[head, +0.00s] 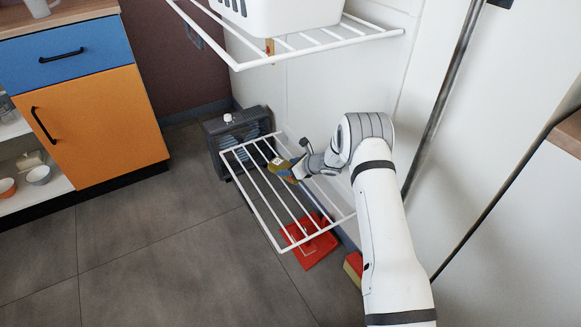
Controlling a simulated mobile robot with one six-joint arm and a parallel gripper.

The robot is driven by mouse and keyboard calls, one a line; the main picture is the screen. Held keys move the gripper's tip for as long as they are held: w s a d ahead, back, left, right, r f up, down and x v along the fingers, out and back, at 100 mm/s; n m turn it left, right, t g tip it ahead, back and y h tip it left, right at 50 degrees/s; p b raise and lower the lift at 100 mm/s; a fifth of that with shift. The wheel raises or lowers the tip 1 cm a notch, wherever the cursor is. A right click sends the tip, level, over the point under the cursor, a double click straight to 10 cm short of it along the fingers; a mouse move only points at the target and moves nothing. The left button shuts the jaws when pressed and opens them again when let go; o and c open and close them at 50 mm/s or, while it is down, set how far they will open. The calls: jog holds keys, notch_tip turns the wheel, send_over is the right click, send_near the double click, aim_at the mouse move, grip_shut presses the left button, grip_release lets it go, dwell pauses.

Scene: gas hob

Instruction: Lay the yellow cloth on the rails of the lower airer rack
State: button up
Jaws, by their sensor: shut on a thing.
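The lower airer rack (251,202) is a white wire frame with several parallel rails, standing out low from the wall in the head view. The yellow cloth (280,164) is a small bunched shape over the rack's far, wall-side part. My gripper (292,171) is shut on the cloth, coming in from the right. The fingertips are small and partly hidden by the cloth and my wrist. I cannot tell whether the cloth touches the rails or hangs just above them.
A dark grey box-like unit (214,128) stands behind the lower rack. A red dustpan (314,253) lies beneath it. An orange cabinet (95,115) is left; the floor between is clear.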

jog(key=shift+f+b, duration=0.5)
jog(key=shift+f, duration=0.1)
jog(key=o, duration=1.2)
jog(key=p+v, duration=0.2)
jog(key=v, duration=0.5)
jog(key=shift+r+p, duration=0.15)
jog(key=shift+p, duration=0.25)
jog(key=shift+s+d+r, duration=0.1)
jog(key=shift+s+d, duration=0.15)
